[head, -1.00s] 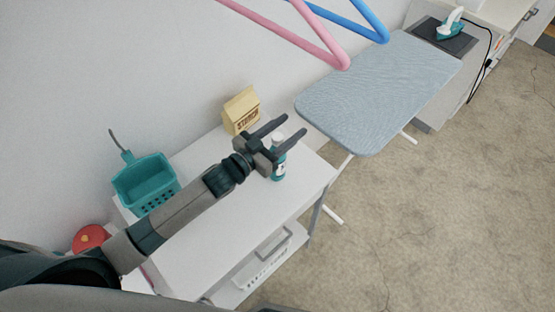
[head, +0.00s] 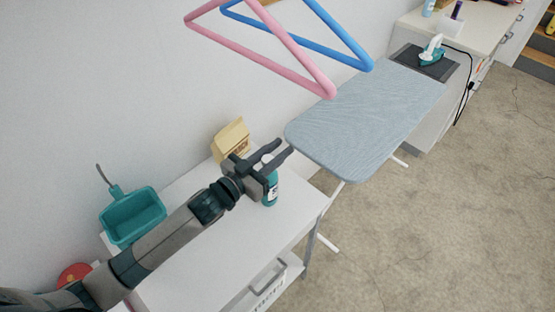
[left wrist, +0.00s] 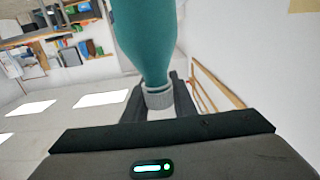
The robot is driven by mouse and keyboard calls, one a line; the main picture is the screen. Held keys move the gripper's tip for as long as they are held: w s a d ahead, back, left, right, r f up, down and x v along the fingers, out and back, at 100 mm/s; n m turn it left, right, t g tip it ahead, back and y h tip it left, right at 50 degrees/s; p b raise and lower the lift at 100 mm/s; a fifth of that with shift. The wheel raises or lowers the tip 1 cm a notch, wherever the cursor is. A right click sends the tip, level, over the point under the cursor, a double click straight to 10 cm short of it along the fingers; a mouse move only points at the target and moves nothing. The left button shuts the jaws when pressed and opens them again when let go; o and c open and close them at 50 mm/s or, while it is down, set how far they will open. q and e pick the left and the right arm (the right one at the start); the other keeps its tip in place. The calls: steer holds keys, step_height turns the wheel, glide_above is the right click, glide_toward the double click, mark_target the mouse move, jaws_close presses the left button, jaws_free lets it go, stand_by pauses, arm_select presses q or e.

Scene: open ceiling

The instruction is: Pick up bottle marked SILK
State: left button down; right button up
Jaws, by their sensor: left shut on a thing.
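The teal bottle (head: 270,190) with a pale label stands at the far right part of the white table (head: 230,230). The lettering on its label is too small to read. My left gripper (head: 284,149) is shut on the upper end of the bottle, and one finger covers part of its top. In the left wrist view the teal bottle (left wrist: 147,35) fills the upper middle, with its grey ribbed cap (left wrist: 158,97) between the dark fingers. Whether its base touches the table is hard to tell. My right gripper is out of view.
A yellow carton (head: 231,138) stands behind the gripper by the wall. A teal basket (head: 132,216) is at the left. A blue ironing board (head: 365,115) lies beyond the table. Pink (head: 262,46) and blue (head: 300,38) hangers hang above.

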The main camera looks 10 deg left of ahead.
arm_select(q)
steer(key=s+d+r+b, duration=0.3)
steer(key=d+r, duration=0.5)
steer(key=d, duration=0.3)
steer(key=shift+s, duration=0.7)
steer(key=shift+a, duration=0.1)
